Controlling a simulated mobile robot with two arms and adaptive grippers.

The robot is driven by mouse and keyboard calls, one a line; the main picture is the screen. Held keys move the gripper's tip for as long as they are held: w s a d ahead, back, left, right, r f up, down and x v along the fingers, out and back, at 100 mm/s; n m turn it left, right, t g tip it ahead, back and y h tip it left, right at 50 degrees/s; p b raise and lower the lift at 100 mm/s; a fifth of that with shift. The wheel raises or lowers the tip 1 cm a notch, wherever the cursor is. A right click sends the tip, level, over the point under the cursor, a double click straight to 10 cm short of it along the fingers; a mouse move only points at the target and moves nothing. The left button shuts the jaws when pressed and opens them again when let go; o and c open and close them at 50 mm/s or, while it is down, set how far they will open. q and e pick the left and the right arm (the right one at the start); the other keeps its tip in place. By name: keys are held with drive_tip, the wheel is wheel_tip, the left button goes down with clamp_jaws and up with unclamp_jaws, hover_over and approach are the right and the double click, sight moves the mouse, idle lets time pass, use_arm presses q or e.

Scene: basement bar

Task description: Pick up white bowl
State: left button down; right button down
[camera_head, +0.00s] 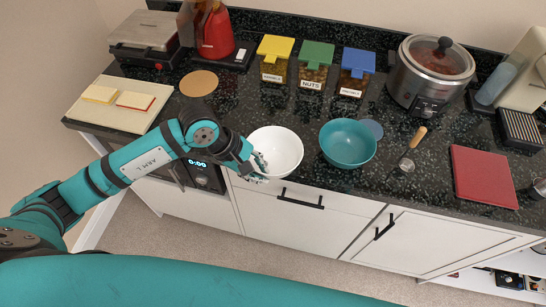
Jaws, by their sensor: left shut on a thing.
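The white bowl (277,150) is at the front edge of the dark counter, left of the teal bowl. My left gripper (258,165) is at the bowl's left side, shut on its rim. The arm comes in from the left and partly hides the fingers. I cannot tell whether the bowl rests on the counter or is slightly lifted. My right gripper is not in view.
A teal bowl (348,143) stands close to the right. Nut jars (314,68), a slow cooker (431,75) and a red kettle (213,32) stand at the back. A cutting board (119,105) is at left, a red board (484,176) at right.

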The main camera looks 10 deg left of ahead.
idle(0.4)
use_arm(q)
drive_tip(key=shift+r, duration=0.2)
drive_tip(key=shift+w+r, duration=0.1)
drive_tip(key=shift+r, duration=0.15)
drive_tip(key=shift+a+r+b, duration=0.25)
drive_tip(key=shift+r+b, duration=0.9)
drive_tip(key=shift+r, duration=0.1)
drive_tip(key=s+a+r+b, duration=0.1)
drive_tip(key=s+a+b, duration=0.5)
drive_tip(key=s+a, duration=0.4)
drive_tip(key=shift+a+r, duration=0.3)
drive_tip(key=shift+a, duration=0.55)
